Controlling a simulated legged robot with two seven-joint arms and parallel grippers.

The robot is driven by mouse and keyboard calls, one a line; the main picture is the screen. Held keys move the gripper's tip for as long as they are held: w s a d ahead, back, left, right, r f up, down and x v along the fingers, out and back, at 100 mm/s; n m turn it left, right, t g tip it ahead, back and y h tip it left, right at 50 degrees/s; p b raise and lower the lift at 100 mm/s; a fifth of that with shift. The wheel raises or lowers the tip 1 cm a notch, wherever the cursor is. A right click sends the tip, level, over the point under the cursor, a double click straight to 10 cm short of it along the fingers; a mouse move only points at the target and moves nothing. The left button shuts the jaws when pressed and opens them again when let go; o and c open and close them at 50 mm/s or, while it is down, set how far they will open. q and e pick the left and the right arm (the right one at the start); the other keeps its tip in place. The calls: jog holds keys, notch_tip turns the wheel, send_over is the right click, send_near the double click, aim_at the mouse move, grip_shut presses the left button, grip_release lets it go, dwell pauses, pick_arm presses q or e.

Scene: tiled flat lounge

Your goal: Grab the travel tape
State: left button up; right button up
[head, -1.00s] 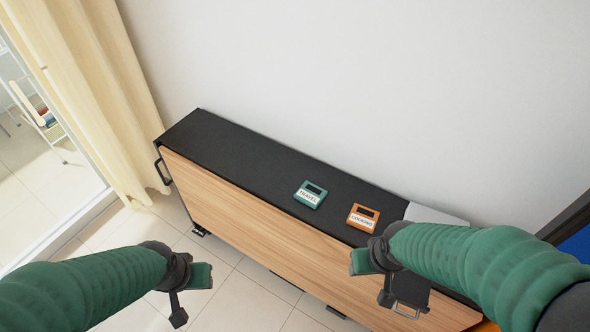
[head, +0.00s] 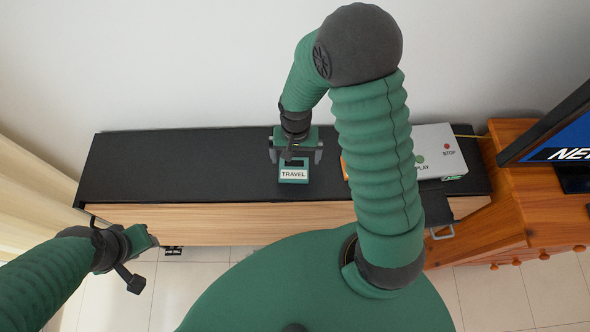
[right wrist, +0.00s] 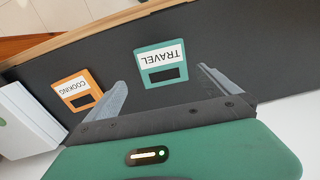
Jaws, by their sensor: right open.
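The travel tape (head: 293,175) is a green cassette with a white TRAVEL label and a dark window. It lies flat on the black cabinet top. In the right wrist view the tape (right wrist: 163,61) lies ahead of and between the two fingers of my open right gripper (right wrist: 162,85). In the head view my right gripper (head: 296,157) is over the far end of the tape, with nothing held. My left gripper (head: 143,257) hangs in front of the cabinet at the left, away from the tape; its jaw opening is not clear.
The orange cooking tape (right wrist: 77,90) lies beside the travel tape, near one right finger; my arm mostly hides it in the head view. A white player (head: 440,145) with PLAY and STOP buttons stands to the right. The black cabinet top (head: 170,165) is clear at the left.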

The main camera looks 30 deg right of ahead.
aim_at(294, 169)
jog(key=f, duration=0.1)
jog(key=w+f, duration=0.1)
jog(key=shift+a+f, duration=0.2)
jog(key=shift+f, duration=0.1)
jog(key=f, duration=0.2)
jog(key=s+f, duration=0.1)
jog(key=shift+s+a+f, duration=0.1)
jog(key=shift+a+f, duration=0.05)
jog(key=shift+a, duration=0.15)
jog(key=shift+w+d+f, duration=0.1)
jog(key=shift+w+f, duration=0.1)
jog(key=shift+w+d+f, duration=0.1)
jog(key=shift+d, duration=0.1)
jog(key=c, duration=0.8)
jog(key=shift+a, duration=0.15)
jog(key=c, duration=0.5)
